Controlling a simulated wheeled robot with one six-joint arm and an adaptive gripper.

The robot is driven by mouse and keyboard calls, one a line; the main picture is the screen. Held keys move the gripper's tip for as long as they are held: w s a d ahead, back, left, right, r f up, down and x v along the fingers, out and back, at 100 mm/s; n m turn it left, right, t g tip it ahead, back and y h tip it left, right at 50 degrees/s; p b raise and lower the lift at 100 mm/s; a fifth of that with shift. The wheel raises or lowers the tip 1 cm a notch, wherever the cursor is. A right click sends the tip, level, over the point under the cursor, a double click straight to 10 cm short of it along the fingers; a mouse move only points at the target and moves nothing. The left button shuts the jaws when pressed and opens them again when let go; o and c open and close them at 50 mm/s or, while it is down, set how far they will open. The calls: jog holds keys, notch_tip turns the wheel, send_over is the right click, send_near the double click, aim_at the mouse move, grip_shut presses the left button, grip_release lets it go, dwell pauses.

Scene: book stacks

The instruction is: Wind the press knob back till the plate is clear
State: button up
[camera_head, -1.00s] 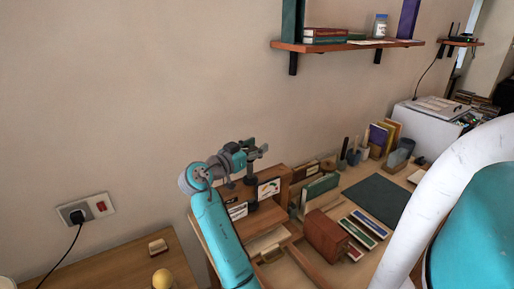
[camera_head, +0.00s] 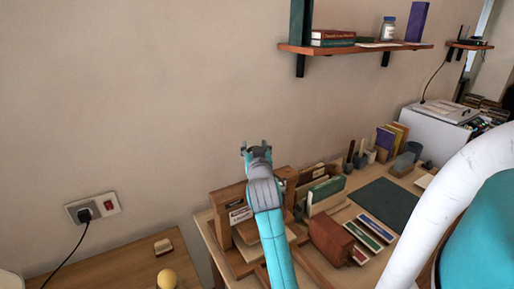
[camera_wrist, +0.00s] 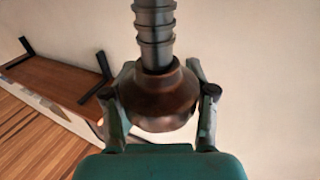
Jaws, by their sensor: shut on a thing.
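The press knob (camera_wrist: 158,97) is a dark brown, rounded knob in the wrist view, on a grey ridged screw (camera_wrist: 154,30). My gripper (camera_wrist: 160,105) is shut on it, with one finger on each side. In the head view my gripper (camera_head: 256,148) is above the wooden press (camera_head: 228,200) at the near left of the desk, and my arm crosses in front of it. The knob and screw are hidden there. A pale board (camera_head: 246,231) shows low in the press. I cannot make out the plate or its gap.
To the right are a brown box (camera_head: 330,238), standing books (camera_head: 326,194), small flat cases (camera_head: 370,232) and a dark mat (camera_head: 383,203). A wall shelf (camera_head: 345,47) hangs above. Open air surrounds my gripper.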

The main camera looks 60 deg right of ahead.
jog(key=shift+w+a+f+n+t+y, duration=0.1)
jog(key=shift+f+n+t+y, duration=0.05)
jog(key=shift+n+t+y, duration=0.65)
jog(key=shift+w+a+f+n+t+y, duration=0.1)
jog(key=shift+f+n+t+y, duration=0.05)
jog(key=shift+n+t+y, duration=0.6)
jog(key=shift+w+a+f+n+t+y, duration=0.1)
jog(key=shift+f+n+t+y, duration=0.05)
jog(key=shift+n+t+y, duration=0.65)
jog(key=shift+w+t+y, duration=0.1)
jog(key=shift+t+y, duration=0.15)
jog(key=shift+y, duration=0.3)
jog(key=o, duration=0.9)
jog(key=shift+o, duration=0.2)
jog(key=shift+r, duration=0.15)
jog(key=shift+r, duration=0.15)
jog(key=v, duration=1.2)
